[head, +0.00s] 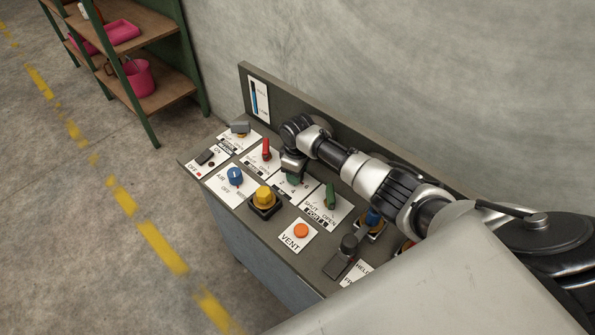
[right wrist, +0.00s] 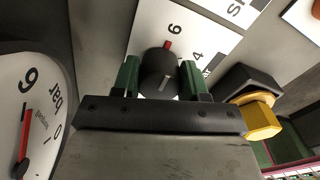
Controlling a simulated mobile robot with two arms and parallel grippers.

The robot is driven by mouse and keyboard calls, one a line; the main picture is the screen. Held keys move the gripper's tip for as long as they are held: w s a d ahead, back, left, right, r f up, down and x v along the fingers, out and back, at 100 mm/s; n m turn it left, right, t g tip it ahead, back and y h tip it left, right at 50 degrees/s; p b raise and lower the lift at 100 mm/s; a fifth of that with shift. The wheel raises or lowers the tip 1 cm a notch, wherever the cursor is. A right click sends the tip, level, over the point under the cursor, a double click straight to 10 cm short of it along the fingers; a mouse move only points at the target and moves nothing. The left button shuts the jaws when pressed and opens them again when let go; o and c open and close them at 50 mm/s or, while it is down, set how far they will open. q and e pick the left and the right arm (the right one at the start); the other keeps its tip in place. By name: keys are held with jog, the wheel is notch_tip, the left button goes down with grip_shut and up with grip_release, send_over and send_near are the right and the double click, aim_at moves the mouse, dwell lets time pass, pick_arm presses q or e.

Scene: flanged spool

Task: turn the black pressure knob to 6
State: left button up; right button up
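The black pressure knob (right wrist: 158,68) shows in the right wrist view on a white plate (right wrist: 205,25) marked 6 and 4. A red mark is beside the knob toward the 6, and a pale line shows on its face. My right gripper (right wrist: 160,78) has its green fingers on either side of the knob, close against it, with no clear gap. In the head view my right gripper (head: 292,178) is over the plate and hides the knob. The gauge (right wrist: 28,115) has its red needle pointing nearer 6 than 0. My left gripper is not in view.
Near the gripper on the panel are a red switch (head: 266,150), a green switch (head: 330,196), a yellow knob (head: 264,197) and a blue knob (head: 235,176). An orange button (head: 301,231) is nearer the front. A shelf (head: 150,88) stands at the upper left.

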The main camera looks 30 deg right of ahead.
jog(key=o, duration=0.5)
jog(key=shift+c, duration=0.2)
notch_tip(320, 180, up, 11)
jog(key=b, duration=0.1)
jog(key=shift+f, duration=0.1)
dwell(0.4)
